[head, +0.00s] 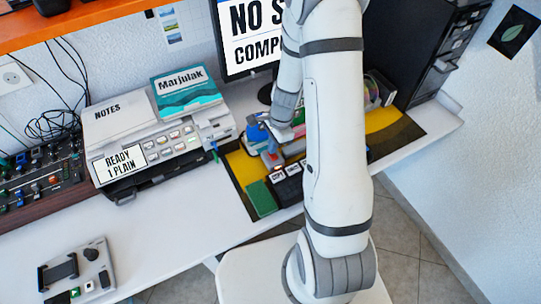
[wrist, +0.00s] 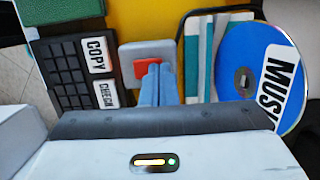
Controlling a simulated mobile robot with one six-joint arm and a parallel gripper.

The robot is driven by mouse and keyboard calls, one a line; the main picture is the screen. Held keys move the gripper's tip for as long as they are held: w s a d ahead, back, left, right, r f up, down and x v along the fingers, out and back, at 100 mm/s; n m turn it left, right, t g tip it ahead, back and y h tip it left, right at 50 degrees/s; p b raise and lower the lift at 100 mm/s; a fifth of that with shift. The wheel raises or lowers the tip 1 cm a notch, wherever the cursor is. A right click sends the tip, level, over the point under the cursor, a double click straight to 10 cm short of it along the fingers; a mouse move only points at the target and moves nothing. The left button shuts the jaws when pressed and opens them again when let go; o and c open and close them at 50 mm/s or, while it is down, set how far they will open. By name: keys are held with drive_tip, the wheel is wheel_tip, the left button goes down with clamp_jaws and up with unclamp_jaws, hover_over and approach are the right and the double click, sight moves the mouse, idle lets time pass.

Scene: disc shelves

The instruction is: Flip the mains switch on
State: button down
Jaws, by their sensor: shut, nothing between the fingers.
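A grey plate with a red switch (wrist: 142,68) on it is in the middle of the wrist view; I take it to be the mains switch. My gripper (wrist: 156,67) is shut and empty, its blue fingers side by side. The fingertips overlap the lower right of the red part in the wrist view. I cannot tell whether they touch it, nor which way the switch is set. In the head view my arm hides much of this area, and my gripper (head: 272,150) shows only partly beside the arm, low over the yellow mat.
A black keypad (wrist: 66,75) labelled COPY and CHECK lies left of the switch. A blue disc (wrist: 236,50) and a teal-and-white item (wrist: 205,40) are close on the right. A printer (head: 150,130), a mixer (head: 40,180) and a monitor (head: 240,40) stand around the desk.

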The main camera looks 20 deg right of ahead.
wheel_tip(320, 180, up, 7)
drive_tip(key=d+p, duration=0.1)
drive_tip(key=p, duration=0.4)
drive_tip(key=shift+w+d, duration=0.15)
drive_tip(key=shift+d, duration=0.05)
drive_tip(key=shift+f, duration=0.15)
idle(0.3)
